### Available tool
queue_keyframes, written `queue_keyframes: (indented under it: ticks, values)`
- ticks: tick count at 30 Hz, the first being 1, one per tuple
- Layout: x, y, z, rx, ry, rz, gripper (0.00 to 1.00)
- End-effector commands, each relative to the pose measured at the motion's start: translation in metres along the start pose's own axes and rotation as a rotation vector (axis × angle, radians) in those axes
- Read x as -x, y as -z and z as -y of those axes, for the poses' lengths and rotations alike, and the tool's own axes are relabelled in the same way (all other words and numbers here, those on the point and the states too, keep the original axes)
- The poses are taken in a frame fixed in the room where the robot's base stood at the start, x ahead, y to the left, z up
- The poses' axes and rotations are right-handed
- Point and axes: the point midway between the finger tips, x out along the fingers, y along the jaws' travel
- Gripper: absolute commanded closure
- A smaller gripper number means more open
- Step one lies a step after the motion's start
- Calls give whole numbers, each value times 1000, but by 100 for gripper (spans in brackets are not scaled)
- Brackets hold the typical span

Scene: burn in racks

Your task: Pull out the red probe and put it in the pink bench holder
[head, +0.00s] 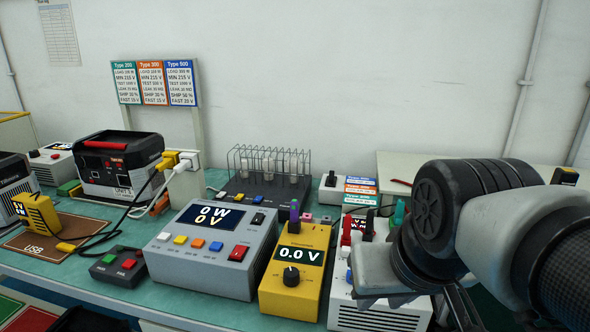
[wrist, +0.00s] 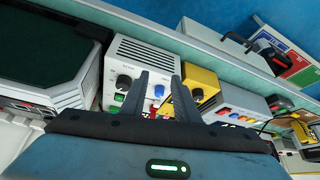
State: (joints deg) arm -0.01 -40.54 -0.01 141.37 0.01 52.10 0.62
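My gripper (wrist: 160,78) is open in the wrist view, its two dark fingers apart with nothing seen held between them. It points towards the white unit (wrist: 145,55) with dark knobs. In the head view my arm covers the right side, over the white unit (head: 375,312). Small pink pieces (head: 326,220) stand behind the yellow meter (head: 291,275), possibly the pink bench holder. A purple-topped dark probe (head: 294,214) stands upright at the yellow meter.
A grey power meter (head: 212,250) stands left of the yellow meter. A wire rack (head: 268,177) is behind them. A green upright piece (head: 398,212) is close to my arm. A black-and-red unit (head: 118,163) and cables fill the left. Bare bench is narrow.

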Motion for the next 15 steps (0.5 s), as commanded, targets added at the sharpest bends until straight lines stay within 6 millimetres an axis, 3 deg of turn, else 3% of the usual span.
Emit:
queue_keyframes:
  ticks: [1,7,11,15]
  values:
    - [18,20,0,-9,0,23,66]
    - [59,113,2,-80,-7,162,66]
    - [66,172,2,-133,-20,262,66]
    - [60,223,3,-186,-37,360,66]
